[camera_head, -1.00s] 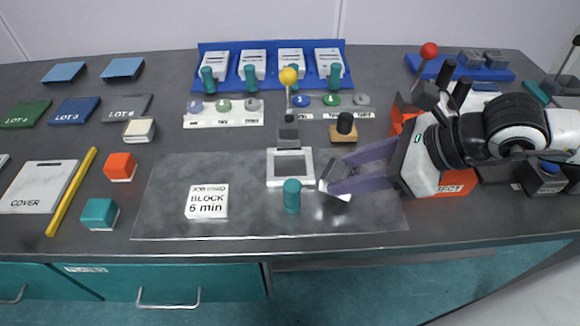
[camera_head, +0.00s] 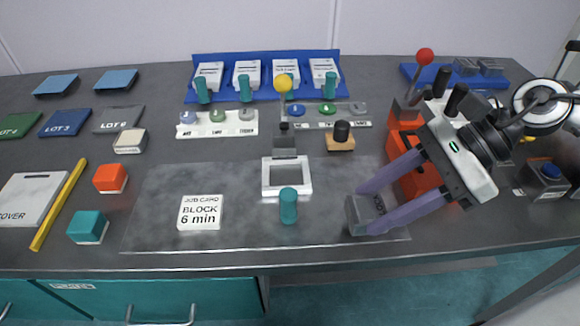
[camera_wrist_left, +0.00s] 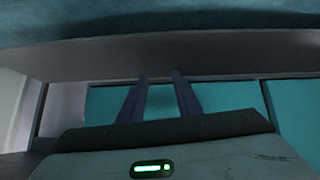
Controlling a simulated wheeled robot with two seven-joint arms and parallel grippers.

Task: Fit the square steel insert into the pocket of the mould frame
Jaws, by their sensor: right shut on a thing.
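The mould frame (camera_head: 265,177) is a pale square frame lying on the grey mat in the head view. Its square pocket looks empty, with a dark floor. My right gripper (camera_head: 363,211) is to the right of the frame and nearer the front edge. Its purple fingers are shut on a small grey block, which looks like the square steel insert (camera_head: 355,217). The insert is apart from the frame, and its height above the mat is hard to tell. My left gripper (camera_wrist_left: 160,78) shows only in the left wrist view, fingers apart and empty, facing teal drawer fronts.
A teal cylinder (camera_head: 288,206) stands just in front of the frame. A grey block (camera_head: 285,143) with a yellow-ball rod (camera_head: 284,84) is behind it. A job card block (camera_head: 200,213) lies left on the mat (camera_head: 150,225).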

